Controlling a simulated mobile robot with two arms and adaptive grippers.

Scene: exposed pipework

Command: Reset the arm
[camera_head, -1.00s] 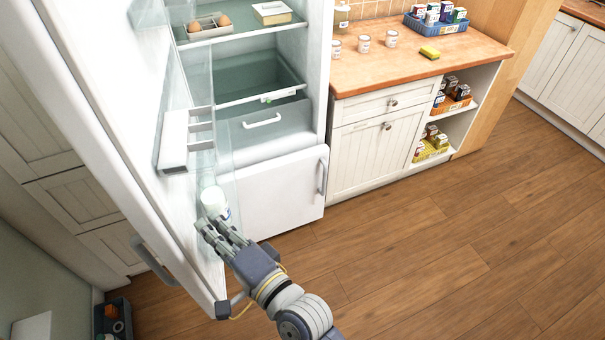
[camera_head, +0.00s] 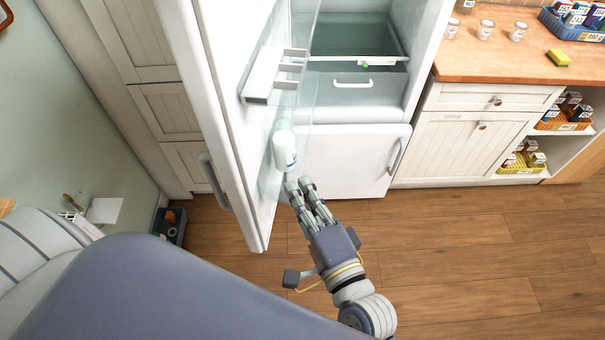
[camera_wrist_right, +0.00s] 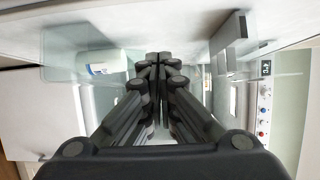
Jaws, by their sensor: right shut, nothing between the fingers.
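My right gripper (camera_head: 298,183) is shut and empty. In the head view it is just below a white jar (camera_head: 285,148), which stands in the lower shelf of the open fridge door (camera_head: 225,120). The jar also shows in the wrist view (camera_wrist_right: 106,62), left of the closed fingertips (camera_wrist_right: 159,60). The fingers appear clear of the jar, though the exact gap is hard to judge. My left gripper is not in view; a large grey part of my own body fills the lower left.
The fridge's lower door (camera_head: 350,160) is shut. A counter (camera_head: 500,45) at the right carries small cans, a yellow sponge (camera_head: 557,57) and a blue crate (camera_head: 575,28). A dark bin (camera_head: 170,225) stands by the left wall. The wooden floor at the right is clear.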

